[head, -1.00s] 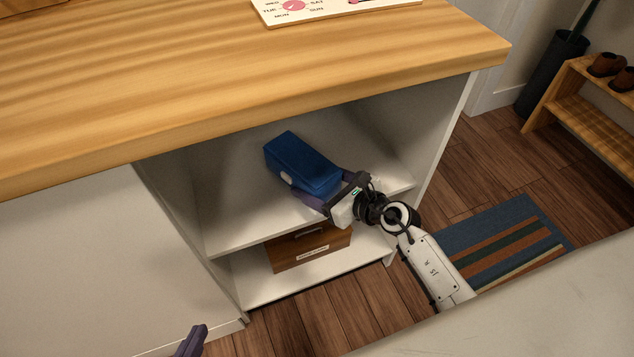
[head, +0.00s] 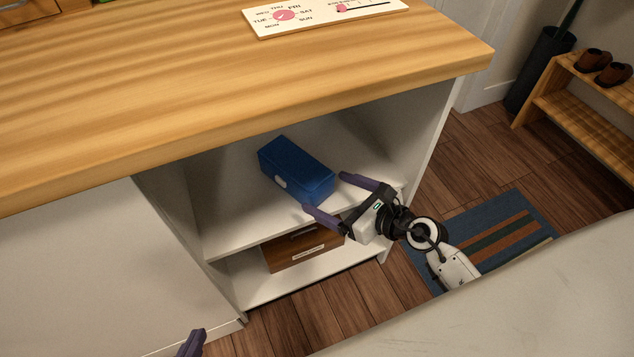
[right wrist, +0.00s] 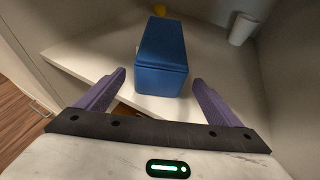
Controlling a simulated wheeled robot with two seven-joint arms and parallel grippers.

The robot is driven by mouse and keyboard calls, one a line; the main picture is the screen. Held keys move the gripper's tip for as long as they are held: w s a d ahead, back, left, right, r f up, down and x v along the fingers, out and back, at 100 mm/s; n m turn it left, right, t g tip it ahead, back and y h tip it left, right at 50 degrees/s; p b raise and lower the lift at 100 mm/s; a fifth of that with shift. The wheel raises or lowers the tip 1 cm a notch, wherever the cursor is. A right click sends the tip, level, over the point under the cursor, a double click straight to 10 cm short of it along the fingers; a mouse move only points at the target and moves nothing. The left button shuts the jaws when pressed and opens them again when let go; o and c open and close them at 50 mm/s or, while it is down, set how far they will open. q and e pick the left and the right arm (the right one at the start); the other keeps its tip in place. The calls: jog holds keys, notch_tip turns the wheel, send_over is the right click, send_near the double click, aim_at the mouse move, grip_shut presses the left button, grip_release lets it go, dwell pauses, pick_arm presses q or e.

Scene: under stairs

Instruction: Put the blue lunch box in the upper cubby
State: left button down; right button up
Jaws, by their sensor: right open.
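The blue lunch box (head: 297,170) lies on the shelf of the upper cubby (head: 232,222), well inside its front edge. It also shows in the right wrist view (right wrist: 162,58), just beyond the fingertips. My right gripper (head: 325,196) is open and empty at the front of the upper cubby, its purple fingers spread and apart from the box. The fingers also show in the right wrist view (right wrist: 158,84), one on each side of the box's near end. Only a purple tip of my left gripper (head: 190,343) shows at the bottom edge; its jaws cannot be made out.
A brown wooden box (head: 303,250) with a label stands in the lower cubby. The wooden countertop (head: 200,95) overhangs the cubbies and carries a white day-chart board (head: 325,14). A white cup (right wrist: 242,29) shows in the right wrist view. A striped rug (head: 490,240) lies at right.

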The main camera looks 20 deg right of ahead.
jog(key=s+r+m+t+h, duration=0.1)
jog(key=s+r+m+t, duration=0.35)
jog(key=m, duration=0.85)
pick_arm(q)
jog(key=shift+w+a+r, duration=0.1)
jog(key=shift+r, duration=0.05)
pick_arm(e)
jog(key=s+a+f+m+g, duration=0.3)
jog(key=s+m, duration=0.4)
jog(key=m, duration=0.6)
jog(key=s+a+f+m+g+h, duration=0.1)
jog(key=s+a+f+m+g, duration=0.2)
jog(key=s+m, duration=0.4)
jog(key=f+m+g, duration=0.1)
jog(key=m, duration=0.4)
jog(key=shift+s+f+m+g, duration=0.15)
jog(key=shift+f+m+g, duration=0.15)
jog(key=shift+m+g, duration=0.1)
pick_arm(q)
notch_tip(320, 180, up, 8)
jog(key=p, duration=1.2)
jog(key=shift+s+a+y, duration=0.2)
jog(key=shift+a+y, duration=0.1)
jog(key=shift+a, duration=0.1)
pick_arm(e)
notch_tip(320, 180, up, 8)
jog(key=shift+d+h, duration=0.4)
jog(key=shift+s, duration=0.1)
